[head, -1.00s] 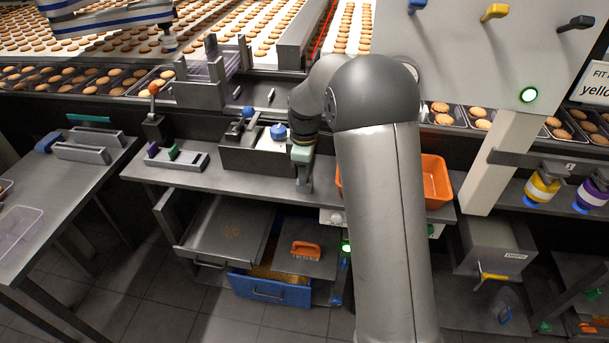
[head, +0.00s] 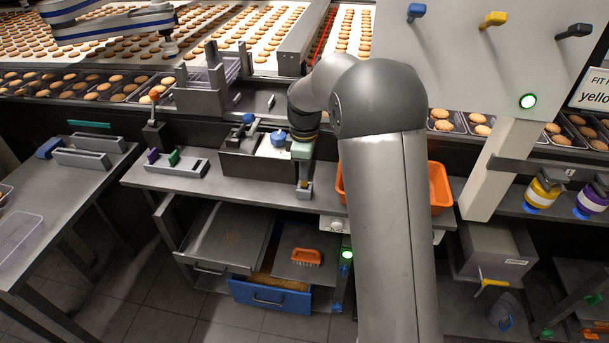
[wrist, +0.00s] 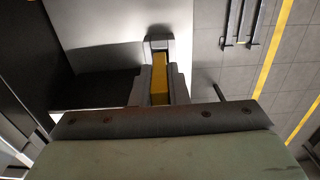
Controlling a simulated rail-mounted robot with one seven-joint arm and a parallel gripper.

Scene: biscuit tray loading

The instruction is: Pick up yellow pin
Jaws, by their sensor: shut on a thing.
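The yellow pin (wrist: 159,80) shows as a yellow bar between the grey fingers of my gripper (wrist: 158,65) in the wrist view. In the head view my gripper (head: 303,183) points down at the bench, right of the dark box, with a small patch of yellow between its fingers. The gripper is shut on the yellow pin. The pin's ends are hidden by the fingers. I cannot tell whether it touches the bench.
A grey rack (head: 193,169) on the bench left holds a purple pin (head: 152,155) and a green pin (head: 173,157). A dark box (head: 238,162) with a blue knob (head: 278,138) stands left of my gripper. An orange bin (head: 440,187) is to the right. Open drawers (head: 268,293) lie below.

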